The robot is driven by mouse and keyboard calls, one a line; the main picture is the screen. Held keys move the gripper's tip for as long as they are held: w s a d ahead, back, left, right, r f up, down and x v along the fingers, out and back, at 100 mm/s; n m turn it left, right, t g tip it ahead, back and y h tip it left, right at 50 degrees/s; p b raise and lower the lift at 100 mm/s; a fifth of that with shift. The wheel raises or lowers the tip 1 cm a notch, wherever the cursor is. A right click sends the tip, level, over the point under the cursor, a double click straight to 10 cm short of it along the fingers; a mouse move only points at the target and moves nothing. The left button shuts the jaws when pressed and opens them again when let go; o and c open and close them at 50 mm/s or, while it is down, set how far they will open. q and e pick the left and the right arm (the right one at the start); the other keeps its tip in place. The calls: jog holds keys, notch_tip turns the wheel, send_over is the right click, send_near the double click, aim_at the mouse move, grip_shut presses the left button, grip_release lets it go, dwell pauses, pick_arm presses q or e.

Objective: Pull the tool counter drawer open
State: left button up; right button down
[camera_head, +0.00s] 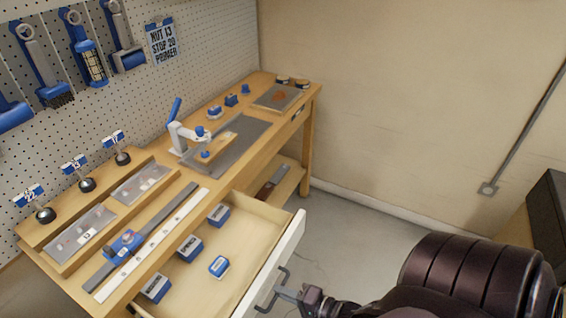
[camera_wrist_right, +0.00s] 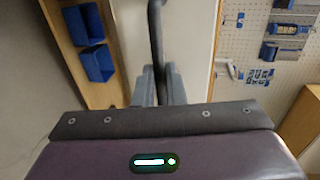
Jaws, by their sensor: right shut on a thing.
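The tool counter drawer (camera_head: 262,222) stands pulled out from the wooden bench in the head view, its inside showing. Its pale front panel (camera_head: 283,250) faces right and carries a dark bar handle (camera_head: 272,291). My right gripper (camera_head: 287,292) is at this handle, outside the panel, and is shut on it. In the right wrist view the handle (camera_wrist_right: 156,40) runs down between the fingers of my right gripper (camera_wrist_right: 159,85). The exact finger contact is partly hidden there. My left gripper is not in view.
Several blue boxes (camera_head: 190,247) lie in the drawer. The bench top (camera_head: 216,178) carries a white and blue press (camera_head: 186,137), trays and a long pale ruler (camera_head: 150,246). A pegboard (camera_head: 200,50) with tools stands behind. Bare floor (camera_head: 345,235) lies right of the drawer.

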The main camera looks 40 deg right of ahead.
jog(key=c, duration=1.5)
grip_release()
jog(key=b+v, duration=0.1)
jog(key=v, duration=0.7)
jog(key=shift+f, duration=0.1)
